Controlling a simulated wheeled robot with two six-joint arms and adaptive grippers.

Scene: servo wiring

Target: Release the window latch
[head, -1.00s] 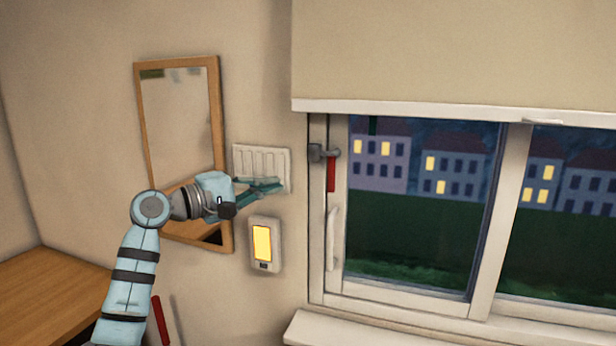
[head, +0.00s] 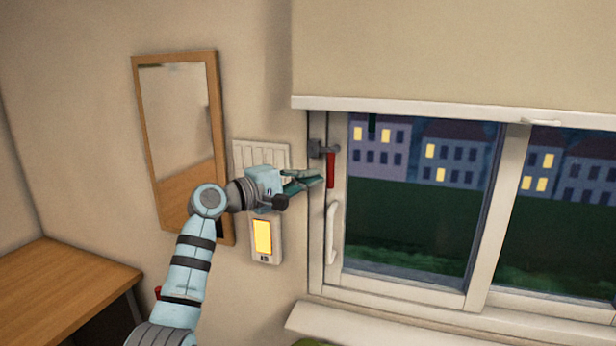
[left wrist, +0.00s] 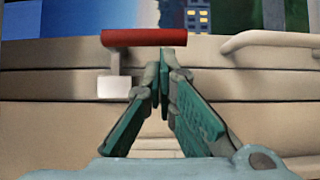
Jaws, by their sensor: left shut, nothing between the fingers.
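The window latch is a red handle (head: 330,170) hanging down from a grey pivot (head: 322,149) on the left side of the window frame. In the left wrist view the red handle (left wrist: 145,38) lies across the picture just beyond the fingertips, with a pale mount below its left end. My left gripper (head: 318,179) is shut and empty, its teal fingers pointing right at the latch. The tips appear just left of the red handle; I cannot tell whether they touch it. My right gripper is not in view.
A white window handle (head: 332,233) stands below the latch. A switch panel (head: 258,158) and a lit wall unit (head: 262,238) are behind and below my left gripper. A mirror (head: 181,135) hangs at left. A blind (head: 450,55) covers the window top. A wooden desk (head: 60,295) is lower left.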

